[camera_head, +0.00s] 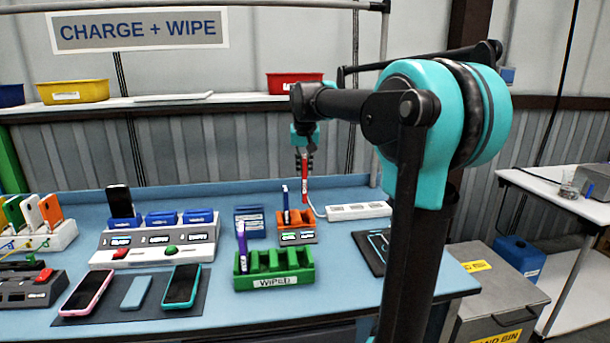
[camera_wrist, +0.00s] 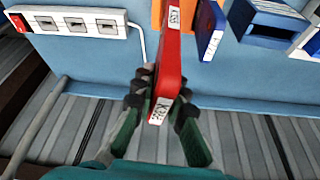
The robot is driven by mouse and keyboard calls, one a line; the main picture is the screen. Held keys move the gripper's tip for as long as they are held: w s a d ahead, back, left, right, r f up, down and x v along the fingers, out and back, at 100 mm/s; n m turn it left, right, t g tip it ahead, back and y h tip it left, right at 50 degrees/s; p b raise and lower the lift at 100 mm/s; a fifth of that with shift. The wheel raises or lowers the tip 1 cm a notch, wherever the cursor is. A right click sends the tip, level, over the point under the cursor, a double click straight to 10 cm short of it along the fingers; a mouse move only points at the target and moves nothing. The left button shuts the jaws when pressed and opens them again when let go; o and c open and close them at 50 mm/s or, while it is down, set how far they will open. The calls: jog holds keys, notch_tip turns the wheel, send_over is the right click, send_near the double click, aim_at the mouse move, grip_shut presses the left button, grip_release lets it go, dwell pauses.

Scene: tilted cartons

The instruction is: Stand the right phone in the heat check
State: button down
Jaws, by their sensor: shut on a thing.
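My gripper (camera_head: 306,160) is shut on a thin red phone (camera_head: 305,188), held upright; in the wrist view the red phone (camera_wrist: 169,65) has white labels and sits between the dark fingers (camera_wrist: 160,98). The heat check appears to be the orange stand (camera_head: 297,218) with small lit green displays, just below the red phone in the head view. A dark blue phone (camera_head: 285,203) stands in its left part; it also shows in the wrist view (camera_wrist: 211,28). Whether the red phone's lower end touches the orange stand I cannot tell.
A green WIPED rack (camera_head: 275,282) holding a purple phone (camera_head: 242,247) stands in front. A white power strip (camera_head: 358,211) lies right, a blue holder (camera_head: 249,222) left. A charger (camera_head: 155,244) and two phones on a dark mat (camera_head: 132,316) are further left.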

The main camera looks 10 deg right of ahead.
aim_at(306, 165)
jog(key=f, duration=0.1)
jog(key=f+n, duration=0.1)
jog(key=shift+w+f+n+y, duration=0.25)
jog(key=shift+f+n+y, duration=0.05)
jog(key=shift+f, duration=0.1)
jog(key=shift+a+f, duration=0.1)
jog(key=shift+f, duration=3.45)
jog(key=shift+f, duration=0.3)
jog(key=c, duration=1.5)
grip_release()
jog(key=shift+o, duration=0.2)
jog(key=shift+s+r, duration=0.1)
jog(key=v, duration=1.1)
jog(key=shift+s+r, duration=0.2)
jog(key=shift+r, duration=0.15)
